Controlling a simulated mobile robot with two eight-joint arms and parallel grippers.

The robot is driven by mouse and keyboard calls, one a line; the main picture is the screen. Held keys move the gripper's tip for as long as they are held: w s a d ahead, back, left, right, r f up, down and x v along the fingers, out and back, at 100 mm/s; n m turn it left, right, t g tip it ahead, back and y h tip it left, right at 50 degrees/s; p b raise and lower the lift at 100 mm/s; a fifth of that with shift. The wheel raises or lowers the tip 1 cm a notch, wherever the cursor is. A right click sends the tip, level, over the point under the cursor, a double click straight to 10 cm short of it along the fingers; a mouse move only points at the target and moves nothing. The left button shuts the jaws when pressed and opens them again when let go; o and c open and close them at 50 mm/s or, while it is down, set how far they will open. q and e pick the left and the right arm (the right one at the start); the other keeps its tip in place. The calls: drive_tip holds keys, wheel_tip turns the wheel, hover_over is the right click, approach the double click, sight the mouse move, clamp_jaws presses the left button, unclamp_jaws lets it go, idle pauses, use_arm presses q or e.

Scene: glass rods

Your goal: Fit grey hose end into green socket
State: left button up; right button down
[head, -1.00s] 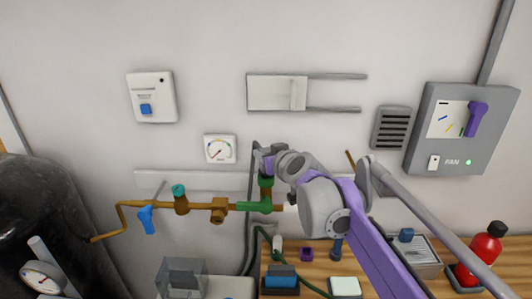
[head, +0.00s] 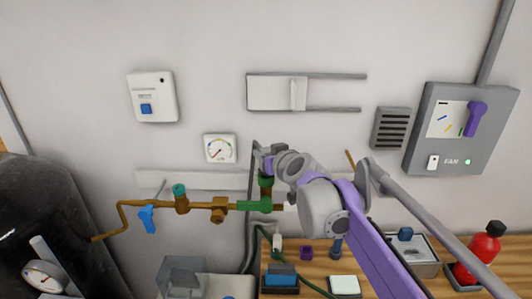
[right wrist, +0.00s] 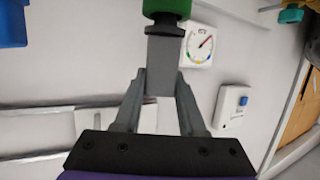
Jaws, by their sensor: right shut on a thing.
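My right gripper (head: 266,158) is in the middle of the head view, just above the green socket (head: 266,181) on the brass pipework. In the right wrist view its fingers (right wrist: 160,98) are shut on the grey hose end (right wrist: 164,65), a grey block. A dark collar at its far end meets the green socket (right wrist: 167,8), in line with it. They appear to touch, but I cannot tell how deep the fit is. A dark hose (head: 252,185) runs down beside the pipe. My left gripper is not in view.
Brass pipework with a green tee (head: 254,206) and a blue valve handle (head: 147,219) runs left. A gauge (head: 220,148) hangs on the wall. A wooden bench (head: 319,267) below holds a red bottle (head: 485,250) and small items.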

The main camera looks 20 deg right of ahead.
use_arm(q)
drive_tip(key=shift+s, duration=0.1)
use_arm(e)
drive_tip(key=shift+f, duration=0.6)
drive_tip(key=c, duration=0.8)
unclamp_jaws()
drive_tip(key=shift+o, duration=0.2)
drive_tip(key=shift+p+v, duration=0.5)
drive_tip(key=shift+v, duration=0.6)
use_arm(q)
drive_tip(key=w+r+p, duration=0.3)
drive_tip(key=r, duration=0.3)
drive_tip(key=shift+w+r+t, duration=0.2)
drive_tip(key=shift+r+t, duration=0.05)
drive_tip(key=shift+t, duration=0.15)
use_arm(e)
drive_tip(key=v, duration=0.9)
drive_tip(key=shift+w, duration=0.1)
